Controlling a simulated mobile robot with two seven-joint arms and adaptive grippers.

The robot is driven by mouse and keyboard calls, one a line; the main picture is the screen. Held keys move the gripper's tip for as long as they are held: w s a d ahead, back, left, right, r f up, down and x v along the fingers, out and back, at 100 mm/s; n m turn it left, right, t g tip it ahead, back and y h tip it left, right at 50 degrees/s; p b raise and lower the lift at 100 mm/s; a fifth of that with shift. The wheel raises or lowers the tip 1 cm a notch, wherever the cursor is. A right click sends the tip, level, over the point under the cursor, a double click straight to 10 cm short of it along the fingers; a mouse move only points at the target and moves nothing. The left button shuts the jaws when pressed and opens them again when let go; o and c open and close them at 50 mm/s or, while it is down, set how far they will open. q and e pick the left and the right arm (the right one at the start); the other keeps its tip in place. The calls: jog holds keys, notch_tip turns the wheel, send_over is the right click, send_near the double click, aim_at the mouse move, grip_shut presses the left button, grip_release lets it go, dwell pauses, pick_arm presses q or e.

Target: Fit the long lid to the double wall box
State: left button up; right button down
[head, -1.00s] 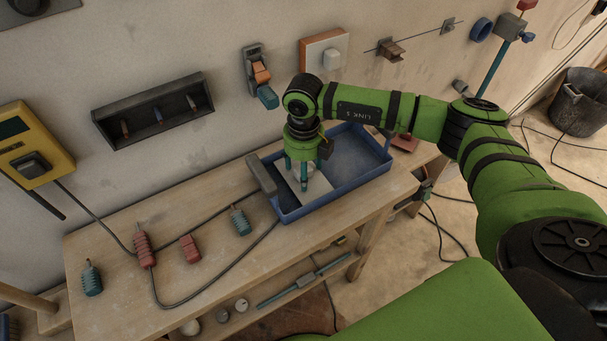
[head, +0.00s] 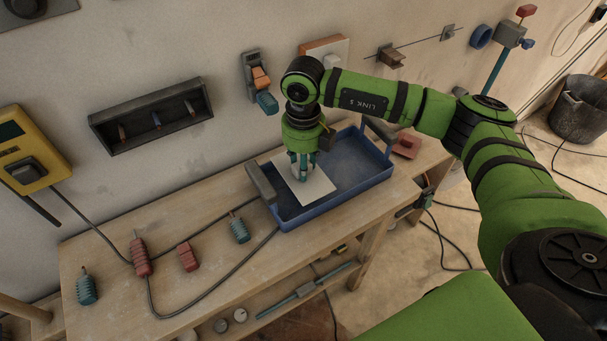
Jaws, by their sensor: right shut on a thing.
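A flat white plate, which looks like the long lid (head: 318,187), is at the left part of the blue tray (head: 340,202) on the workbench. My right gripper (head: 302,176) points down over the plate, its teal fingers shut on a pale grip at its middle. I cannot tell whether the plate rests on the tray floor or is just above it. A long dark open box (head: 150,116) on the wall at left, with coloured wire ends inside, looks like the double wall box. Its front is uncovered. My left gripper is not in view.
A grey block handle (head: 261,182) stands at the tray's left end. Teal and red ribbed parts (head: 140,258) and a black cable lie on the bench. A yellow meter (head: 28,150), a lever switch (head: 258,82) and an orange-and-white box (head: 335,47) are on the wall.

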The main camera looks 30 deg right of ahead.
jog(key=s+d+r+b, duration=0.2)
jog(key=s+d+r, duration=0.4)
jog(key=s, duration=0.3)
jog(key=shift+s+d+r+b, duration=0.3)
jog(key=shift+d+r, duration=0.05)
jog(key=shift+r, duration=0.05)
jog(key=c, duration=1.6)
grip_release()
jog(key=shift+c, duration=0.2)
grip_shut()
